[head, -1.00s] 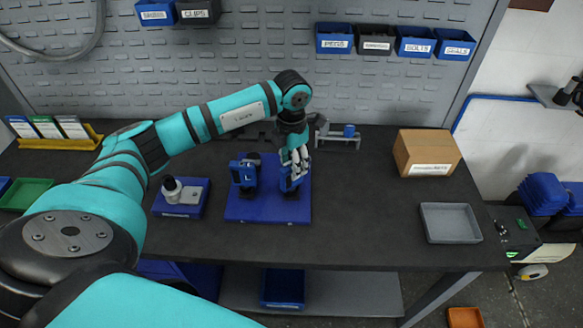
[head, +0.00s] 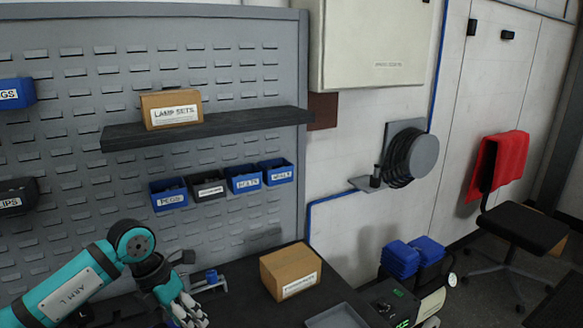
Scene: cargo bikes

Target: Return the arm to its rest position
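My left arm (head: 75,290), teal and grey, comes in from the lower left and bends down at a dark elbow. My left gripper (head: 190,314) points down at the bottom edge of the head view, over the dark bench. Its fingers are partly cut off by the frame, so I cannot tell whether they are open or shut or hold something. My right gripper is not in view.
A cardboard box (head: 290,271) and a grey tray (head: 338,317) are right of the gripper. A small rack (head: 205,284) stands just beside it. Above are labelled blue bins (head: 168,194) and a shelf (head: 215,127) with a box of lamp sets (head: 171,109).

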